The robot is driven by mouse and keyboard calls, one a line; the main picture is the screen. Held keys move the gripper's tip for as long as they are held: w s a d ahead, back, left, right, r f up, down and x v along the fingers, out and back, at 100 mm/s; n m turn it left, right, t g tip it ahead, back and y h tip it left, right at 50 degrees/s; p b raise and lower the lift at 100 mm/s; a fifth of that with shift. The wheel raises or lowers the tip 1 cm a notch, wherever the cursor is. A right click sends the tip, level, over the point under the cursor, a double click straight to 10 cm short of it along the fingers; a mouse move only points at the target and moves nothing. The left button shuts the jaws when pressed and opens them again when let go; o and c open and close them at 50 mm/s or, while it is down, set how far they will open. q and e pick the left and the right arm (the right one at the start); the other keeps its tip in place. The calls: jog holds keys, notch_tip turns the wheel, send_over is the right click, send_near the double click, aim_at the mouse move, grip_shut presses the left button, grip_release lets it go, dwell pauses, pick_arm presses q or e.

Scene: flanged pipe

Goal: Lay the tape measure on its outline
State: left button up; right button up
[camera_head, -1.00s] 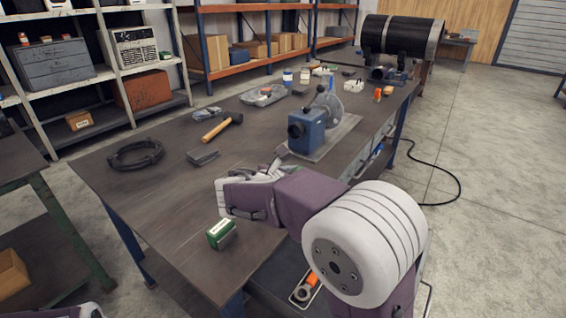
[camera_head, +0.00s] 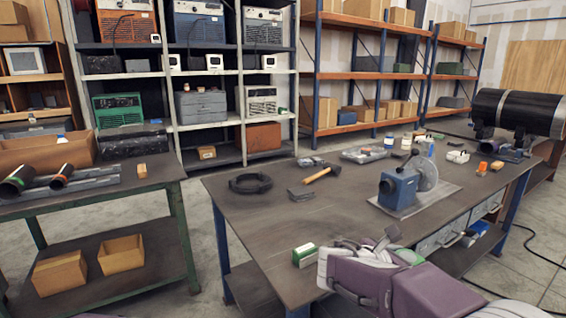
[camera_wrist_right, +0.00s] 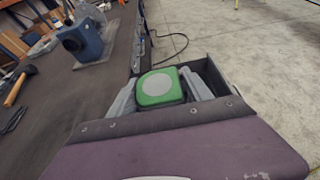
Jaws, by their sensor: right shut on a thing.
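The tape measure (camera_wrist_right: 160,88) is green with a round grey face. In the right wrist view it sits between the two fingers of my right gripper (camera_wrist_right: 165,84), which is shut on it. In the head view my right gripper (camera_head: 374,250) is over the near right part of the workbench, and a bit of green shows beside its fingers. I cannot make out the tape measure's outline in either view. My left gripper is not in view.
On the workbench (camera_head: 250,222), a green and white box (camera_head: 305,255) stands at the near edge, left of my right gripper. The left-front bench top is clear.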

jog(key=a+f+n+t+y+p, duration=0.25)
jog(key=a+f+n+p, duration=0.2)
jog(key=a+p, duration=0.7)
jog(key=s+d+f+m+g+h+p, duration=0.1)
jog(key=s+f+m+p, duration=0.2)
jog(key=s+f, duration=0.4)
jog(key=shift+s+d+f+p, duration=0.25)
jog(key=shift+d+p, duration=0.15)
jog(key=shift+p, duration=0.45)
jog(key=shift+h, duration=0.25)
